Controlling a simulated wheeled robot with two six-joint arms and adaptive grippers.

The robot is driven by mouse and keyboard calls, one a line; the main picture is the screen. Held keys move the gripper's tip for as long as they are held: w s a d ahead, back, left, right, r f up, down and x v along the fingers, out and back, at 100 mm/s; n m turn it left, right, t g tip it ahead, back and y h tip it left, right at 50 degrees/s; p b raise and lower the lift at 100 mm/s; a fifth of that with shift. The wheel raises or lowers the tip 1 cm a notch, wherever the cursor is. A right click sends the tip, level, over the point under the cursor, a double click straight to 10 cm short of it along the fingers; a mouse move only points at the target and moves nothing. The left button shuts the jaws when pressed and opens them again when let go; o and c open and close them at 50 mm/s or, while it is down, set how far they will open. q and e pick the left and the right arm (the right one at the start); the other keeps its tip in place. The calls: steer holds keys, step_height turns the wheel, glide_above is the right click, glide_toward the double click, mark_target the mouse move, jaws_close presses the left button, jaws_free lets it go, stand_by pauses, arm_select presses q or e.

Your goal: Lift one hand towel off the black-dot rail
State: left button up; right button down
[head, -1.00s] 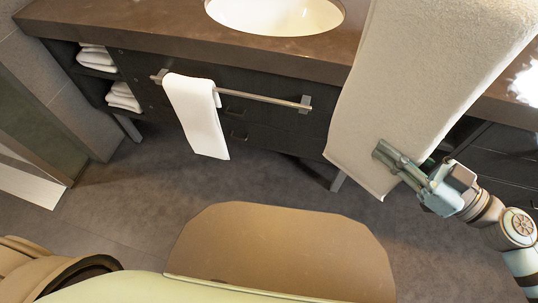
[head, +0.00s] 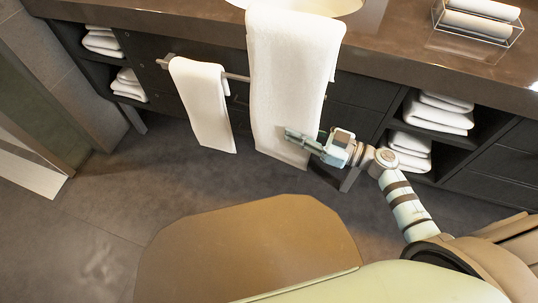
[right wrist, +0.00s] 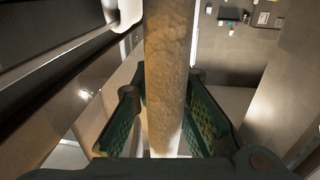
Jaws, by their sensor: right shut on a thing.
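A large white towel (head: 285,75) hangs in front of the counter edge, its top overlapping the sink in the head view. My right gripper (head: 305,140) is shut on its lower part, near the right edge. In the right wrist view the towel (right wrist: 168,70) passes as a strip between the fingers. A smaller white towel (head: 203,105) hangs over the left part of the metal rail (head: 236,77). The large towel hides the rail's right end, and I cannot tell whether they touch. No black dot can be made out. My left gripper is not in view.
The brown counter (head: 390,48) carries a sink (head: 345,5) and a clear tray (head: 480,35) with rolled towels. Open shelves at left and right hold folded towels (head: 437,112). The dark floor (head: 110,215) in front is open.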

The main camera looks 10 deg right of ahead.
mark_target(270, 120)
steer(key=shift+n+g+y, duration=0.5)
steer(key=shift+n+g, duration=0.1)
steer(key=shift+g, duration=0.2)
steer(key=a+f, duration=0.2)
steer(key=a+f+b, duration=0.1)
steer(key=a+f, duration=0.3)
steer(key=shift+w+a, duration=0.35)
step_height(270, 120, up, 9)
steer(key=p, duration=0.6)
steer(key=shift+s+f, duration=0.1)
steer(key=shift+f, duration=0.1)
step_height(270, 120, up, 4)
steer(key=p, duration=0.3)
steer(key=shift+f, duration=0.15)
arm_select(q)
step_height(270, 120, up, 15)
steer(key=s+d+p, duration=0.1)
steer(key=p, duration=0.6)
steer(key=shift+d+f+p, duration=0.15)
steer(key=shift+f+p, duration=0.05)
steer(key=shift+p, duration=0.2)
arm_select(e)
steer(key=s+a, duration=0.7)
steer(key=s, duration=0.4)
steer(key=shift+s+a+f, duration=0.3)
steer(key=shift+s+f, duration=0.1)
